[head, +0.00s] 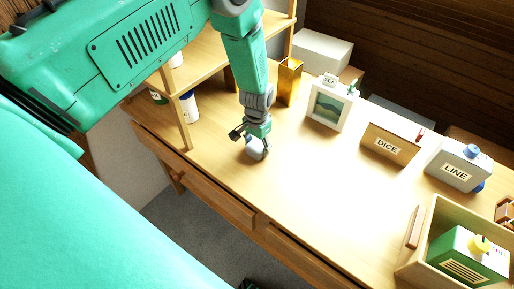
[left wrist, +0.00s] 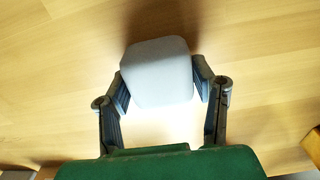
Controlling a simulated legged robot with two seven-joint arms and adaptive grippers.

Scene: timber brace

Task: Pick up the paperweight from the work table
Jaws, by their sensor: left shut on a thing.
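The paperweight (left wrist: 157,72) is a pale grey rounded block. In the left wrist view it sits between the two fingers of my left gripper (left wrist: 160,90), which is shut on it. In the head view the paperweight (head: 256,153) is partly hidden below my left gripper (head: 254,142), over the left part of the work table (head: 225,170). I cannot tell whether it touches the table top. My right gripper is not in view.
A wooden shelf (head: 185,120) with a white jar (head: 189,106) stands left of my gripper. Behind are a gold holder (head: 289,80) and a framed picture (head: 330,105). To the right are a DICE box (head: 390,144), a LINE box (head: 458,166) and a wooden tray (head: 425,232). The table's middle is clear.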

